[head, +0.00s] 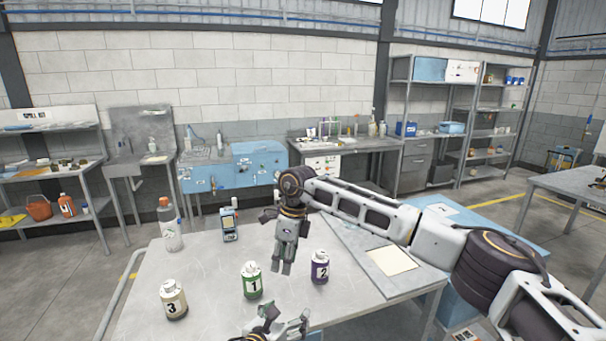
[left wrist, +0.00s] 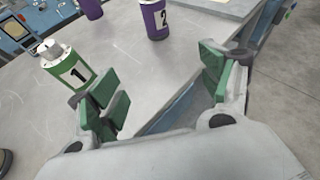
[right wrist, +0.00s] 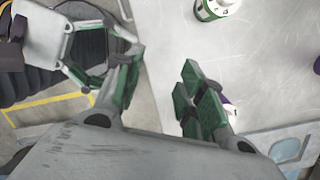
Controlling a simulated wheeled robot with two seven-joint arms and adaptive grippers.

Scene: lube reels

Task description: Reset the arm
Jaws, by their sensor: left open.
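My left gripper (head: 279,328) is low at the table's front edge in the head view. Its fingers are spread and empty in the left wrist view (left wrist: 163,88). My right gripper (head: 282,262) hangs above the table between the green bottle 1 (head: 252,281) and the purple bottle 2 (head: 319,268). In the right wrist view (right wrist: 160,92) its fingers stand apart with nothing between them. Bottle 1 also shows in the left wrist view (left wrist: 66,68), as does bottle 2 (left wrist: 155,20). A cream bottle 3 (head: 173,300) stands at the table's left. All three bottles are upright.
A clear bottle with an orange cap (head: 171,226) and a small handheld device (head: 229,225) stand at the back of the table (head: 212,265). A grey panel with a pale sheet (head: 390,260) lies at the right. My right arm spans above this panel.

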